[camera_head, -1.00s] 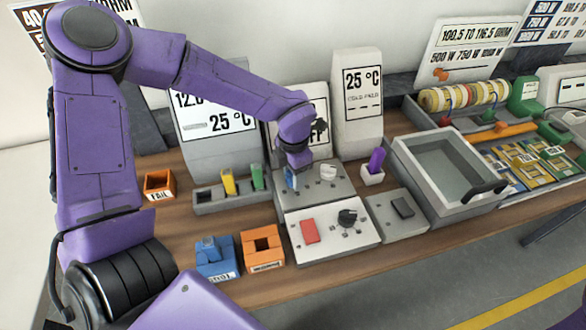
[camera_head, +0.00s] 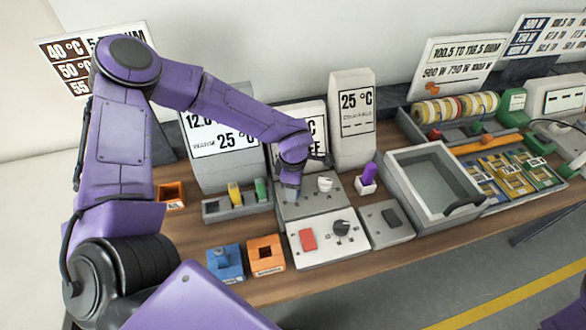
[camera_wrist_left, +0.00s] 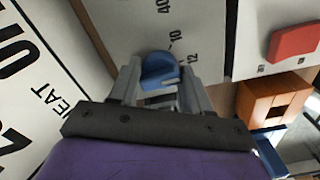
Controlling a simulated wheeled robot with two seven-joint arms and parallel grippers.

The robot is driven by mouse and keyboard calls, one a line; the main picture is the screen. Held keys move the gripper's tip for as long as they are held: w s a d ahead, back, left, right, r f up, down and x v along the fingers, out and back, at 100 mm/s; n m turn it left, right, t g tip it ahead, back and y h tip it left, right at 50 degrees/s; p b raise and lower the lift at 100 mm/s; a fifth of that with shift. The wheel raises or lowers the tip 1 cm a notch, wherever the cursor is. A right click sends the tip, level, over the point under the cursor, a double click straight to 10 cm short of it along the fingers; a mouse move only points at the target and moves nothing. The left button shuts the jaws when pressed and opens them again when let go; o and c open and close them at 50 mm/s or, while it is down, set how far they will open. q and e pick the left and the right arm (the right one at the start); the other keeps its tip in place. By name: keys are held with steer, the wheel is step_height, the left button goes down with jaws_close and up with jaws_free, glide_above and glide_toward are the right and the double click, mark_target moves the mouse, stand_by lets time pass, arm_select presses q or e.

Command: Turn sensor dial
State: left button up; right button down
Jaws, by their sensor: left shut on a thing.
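The sensor dial is a blue knob (camera_wrist_left: 158,68) on a light panel with printed marks such as 10 and 12 beside it, in the left wrist view. My left gripper (camera_wrist_left: 160,92) has one finger on each side of the knob and is shut on it. In the head view my left gripper (camera_head: 291,190) points down at the left part of the grey upper panel (camera_head: 312,206) and mostly hides the blue knob. A white knob (camera_head: 325,184) sits to its right on the same panel. My right gripper is not in view.
Below is a white panel with a red switch (camera_head: 308,239) and black knob (camera_head: 341,228). Blue (camera_head: 225,262) and orange (camera_head: 265,252) blocks stand front left. A rack (camera_head: 235,207) with yellow and green pieces is left; a grey basin (camera_head: 435,175) is right.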

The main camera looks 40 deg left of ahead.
arm_select(q)
steer(key=shift+w+r, duration=0.1)
stand_by(0.5)
steer(key=o, duration=1)
step_height(320, 180, up, 10)
steer(key=shift+r+b, duration=0.25)
steer(key=shift+b, duration=0.5)
